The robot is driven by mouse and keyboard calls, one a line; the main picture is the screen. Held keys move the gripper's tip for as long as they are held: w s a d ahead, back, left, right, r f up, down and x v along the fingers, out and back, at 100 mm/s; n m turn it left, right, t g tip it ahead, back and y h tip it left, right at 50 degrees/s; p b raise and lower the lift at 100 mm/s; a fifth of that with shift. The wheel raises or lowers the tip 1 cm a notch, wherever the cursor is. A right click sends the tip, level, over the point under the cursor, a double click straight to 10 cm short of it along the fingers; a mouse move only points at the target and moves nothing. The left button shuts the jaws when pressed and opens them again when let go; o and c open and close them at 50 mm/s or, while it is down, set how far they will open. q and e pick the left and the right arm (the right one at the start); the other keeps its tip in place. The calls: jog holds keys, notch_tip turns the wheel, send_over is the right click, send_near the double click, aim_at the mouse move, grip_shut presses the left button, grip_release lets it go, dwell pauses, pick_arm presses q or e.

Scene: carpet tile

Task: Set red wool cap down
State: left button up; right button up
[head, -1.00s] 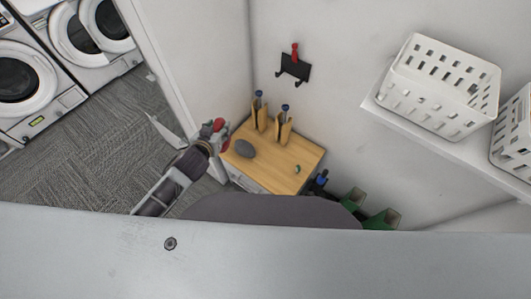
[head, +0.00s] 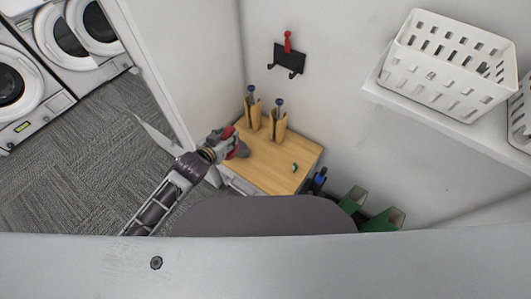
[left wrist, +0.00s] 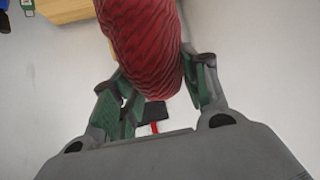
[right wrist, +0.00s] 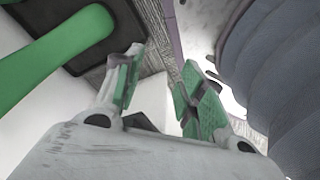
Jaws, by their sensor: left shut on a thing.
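My left gripper (head: 229,143) is shut on the red wool cap, above the left part of a wooden cabinet top (head: 265,166). In the left wrist view the ribbed red wool cap (left wrist: 140,40) hangs between the two fingers of my left gripper (left wrist: 160,95). In the head view only a small red part of the cap (head: 229,131) shows; the gripper hides the rest. I cannot tell whether the cap touches the top. My right gripper (right wrist: 155,95) shows in the right wrist view, its fingers apart with nothing between them.
Two tan holders with blue tops (head: 278,122) stand at the back. A small green item (head: 294,167) lies to the right. A black hook plate (head: 289,60) is on the wall. The cabinet top's middle is clear.

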pick_arm(q)
jog(key=w+d+f+m+g+h+b, duration=0.2)
jog(key=d+f+m+g+h+b, duration=0.1)
jog(key=d+f+b, duration=0.9)
jog(key=shift+w+d+f+m+h+b, duration=0.15)
jog(key=shift+w+f+m+h+b, duration=0.25)
jog(key=shift+m+h+b, duration=0.65)
pick_arm(e)
jog(key=w+a+r, duration=0.3)
jog(key=w+r, duration=0.6)
jog(key=r, duration=0.4)
jog(key=shift+a+t+y, duration=0.3)
jog(key=shift+a+y, duration=0.1)
pick_arm(q)
notch_tip(320, 180, down, 6)
jog(key=b, duration=0.2)
pick_arm(e)
jog(key=shift+w+a+r, duration=0.15)
jog(key=shift+w+r, duration=0.1)
jog(key=shift+r, duration=0.5)
jog(key=shift+w+a+r, duration=0.15)
jog(key=shift+w+r, duration=0.05)
jog(key=shift+r, duration=0.55)
